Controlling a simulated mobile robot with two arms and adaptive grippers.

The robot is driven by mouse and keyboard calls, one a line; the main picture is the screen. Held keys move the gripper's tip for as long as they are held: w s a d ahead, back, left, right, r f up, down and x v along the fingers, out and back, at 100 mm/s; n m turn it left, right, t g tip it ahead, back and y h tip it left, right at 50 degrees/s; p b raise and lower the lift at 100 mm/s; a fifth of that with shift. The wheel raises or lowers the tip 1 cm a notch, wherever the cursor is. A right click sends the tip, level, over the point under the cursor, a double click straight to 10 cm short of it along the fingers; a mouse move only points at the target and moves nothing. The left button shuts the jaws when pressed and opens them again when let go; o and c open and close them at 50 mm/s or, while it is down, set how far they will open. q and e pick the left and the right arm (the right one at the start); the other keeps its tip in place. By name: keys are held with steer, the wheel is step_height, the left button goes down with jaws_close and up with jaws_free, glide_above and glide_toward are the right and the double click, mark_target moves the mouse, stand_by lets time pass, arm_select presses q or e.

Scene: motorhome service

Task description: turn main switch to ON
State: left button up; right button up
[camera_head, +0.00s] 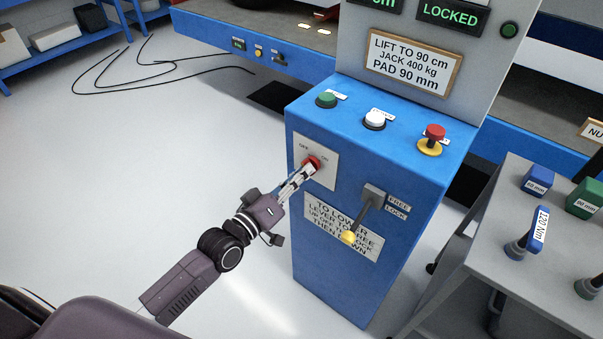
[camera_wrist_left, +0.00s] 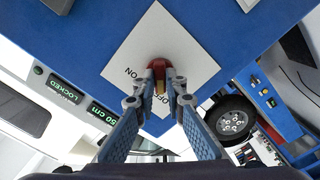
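The main switch is a red knob (camera_head: 311,163) on a white plate (camera_head: 318,178) on the front of the blue cabinet. The plate reads OFF on its left and ON on its right. My left gripper (camera_head: 306,168) reaches it from the lower left. In the left wrist view the two fingertips (camera_wrist_left: 161,80) sit on either side of the red knob (camera_wrist_left: 158,63) and appear closed on it. The fingers partly cover the knob, so I cannot tell which mark it points to. My right gripper is in neither view.
A lever with a yellow end (camera_head: 348,237) sticks out right of the switch. Green (camera_head: 326,100) and white (camera_head: 374,119) buttons and a red mushroom button (camera_head: 434,132) are on top.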

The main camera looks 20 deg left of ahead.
arm_select(q)
jaws_close()
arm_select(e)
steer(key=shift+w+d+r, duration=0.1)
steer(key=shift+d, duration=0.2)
arm_select(q)
steer(key=shift+m+p, duration=2.8)
steer(key=shift+m, duration=6.1)
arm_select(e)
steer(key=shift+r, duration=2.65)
arm_select(q)
steer(key=o, duration=0.7)
jaws_free()
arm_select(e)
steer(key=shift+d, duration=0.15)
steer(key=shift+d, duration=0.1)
